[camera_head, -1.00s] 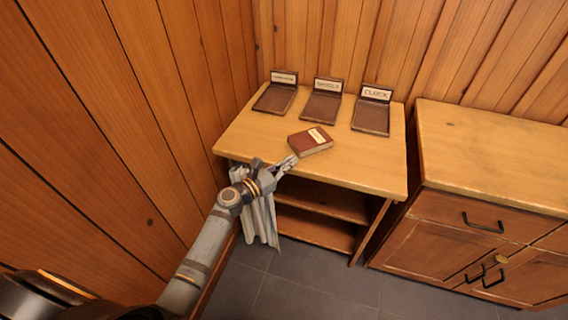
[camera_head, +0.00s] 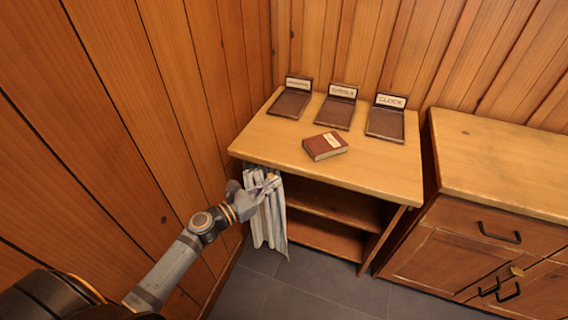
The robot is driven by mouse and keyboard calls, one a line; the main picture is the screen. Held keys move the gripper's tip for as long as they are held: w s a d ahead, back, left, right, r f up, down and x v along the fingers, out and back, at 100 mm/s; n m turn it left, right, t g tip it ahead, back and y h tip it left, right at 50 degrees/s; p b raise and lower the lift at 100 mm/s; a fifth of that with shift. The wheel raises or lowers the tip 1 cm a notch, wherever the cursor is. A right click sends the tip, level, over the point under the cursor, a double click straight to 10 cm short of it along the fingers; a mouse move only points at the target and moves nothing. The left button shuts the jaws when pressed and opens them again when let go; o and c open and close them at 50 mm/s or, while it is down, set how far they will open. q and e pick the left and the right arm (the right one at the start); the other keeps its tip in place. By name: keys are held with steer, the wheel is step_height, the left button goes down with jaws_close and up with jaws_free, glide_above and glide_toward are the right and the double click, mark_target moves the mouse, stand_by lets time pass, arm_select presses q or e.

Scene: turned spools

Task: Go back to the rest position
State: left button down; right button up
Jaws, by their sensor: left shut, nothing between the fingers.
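My left gripper (camera_head: 270,184) is shut and empty. It is below and in front of the table's left front edge, in front of a hanging pale cloth (camera_head: 268,222). A red-brown book (camera_head: 322,147) with a pale label lies on the wooden table (camera_head: 375,172), apart from the gripper. My right gripper does not show.
Three dark trays with upright name cards stand at the table's back: left (camera_head: 290,104), middle (camera_head: 337,113) and right (camera_head: 385,124), whose card seems to read CLOCK. A wooden cabinet (camera_head: 500,165) stands at the right. Plank walls close off the left and back.

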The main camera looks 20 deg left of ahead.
arm_select(q)
steer(key=s+a+f+m+g+y+p, duration=0.2)
steer(key=s+a+f+m, duration=0.15)
steer(key=f, duration=0.55)
steer(key=s+a+f+m+g+y+p, duration=0.2)
steer(key=s+f+m+y, duration=0.15)
steer(key=f, duration=0.45)
steer(key=s+a+f+m+g+y+p, duration=0.2)
steer(key=s+a+f+m, duration=0.15)
steer(key=f, duration=0.55)
steer(key=s+f+m+g+p, duration=0.2)
steer(key=s+f+m, duration=0.2)
steer(key=s, duration=0.6)
steer(key=s+f+m+g+y+p, duration=0.1)
steer(key=s+f+m+g+p, duration=0.1)
steer(key=s+f+m, duration=0.3)
steer(key=s+d+f+m+g+y+p, duration=0.1)
steer(key=s+f+m+g, duration=0.3)
steer(key=s+m, duration=0.6)
steer(key=s+f, duration=0.1)
steer(key=s, duration=0.5)
steer(key=shift+s+f+m+p, duration=0.15)
steer(key=shift+s+m+p, duration=0.05)
steer(key=shift+m+p, duration=0.2)
steer(key=shift+y, duration=0.25)
